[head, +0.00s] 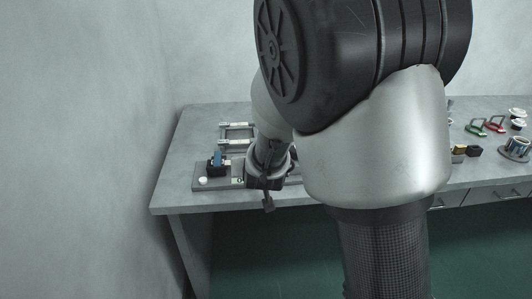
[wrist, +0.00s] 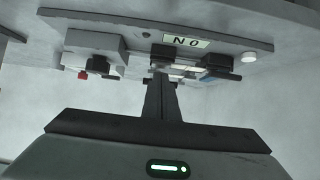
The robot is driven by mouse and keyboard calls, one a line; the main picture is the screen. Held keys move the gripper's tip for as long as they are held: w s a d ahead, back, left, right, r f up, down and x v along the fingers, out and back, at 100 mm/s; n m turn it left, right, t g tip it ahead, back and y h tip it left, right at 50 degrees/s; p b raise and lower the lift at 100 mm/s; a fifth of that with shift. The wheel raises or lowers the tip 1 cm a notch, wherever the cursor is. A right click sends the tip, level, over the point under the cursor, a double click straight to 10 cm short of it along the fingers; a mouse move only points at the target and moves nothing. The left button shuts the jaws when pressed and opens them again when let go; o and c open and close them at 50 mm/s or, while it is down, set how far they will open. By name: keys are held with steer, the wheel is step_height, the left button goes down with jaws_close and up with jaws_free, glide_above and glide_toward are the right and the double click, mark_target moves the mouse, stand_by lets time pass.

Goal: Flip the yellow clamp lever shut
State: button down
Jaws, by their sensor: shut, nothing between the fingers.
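I cannot make out a yellow clamp lever in either view; my arm hides part of the fixture in the head view. The fixture is a grey board (head: 213,184) at the table's left front, and the board (wrist: 215,32) also shows along the top of the wrist view. A dark block with a blue part (head: 217,158) stands on it; the blue part (wrist: 222,74) shows in the wrist view. My gripper (wrist: 160,76) is shut and empty, its fingertips overlapping a dark block on the board; contact cannot be told. In the head view its fingertips are not distinguishable.
The board carries a white button (wrist: 249,57), an "N O" label (wrist: 187,41) and a grey box (wrist: 92,46) with dark and red parts. Light metal handles (head: 236,126) lie behind it. Red and green clamps (head: 495,124) and a round metal part (head: 517,147) are at the table's right.

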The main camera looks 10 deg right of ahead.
steer(key=shift+w, duration=0.2)
steer(key=shift+w+b, duration=0.2)
steer(key=shift+b, duration=0.1)
stand_by(0.4)
steer(key=shift+r, duration=0.1)
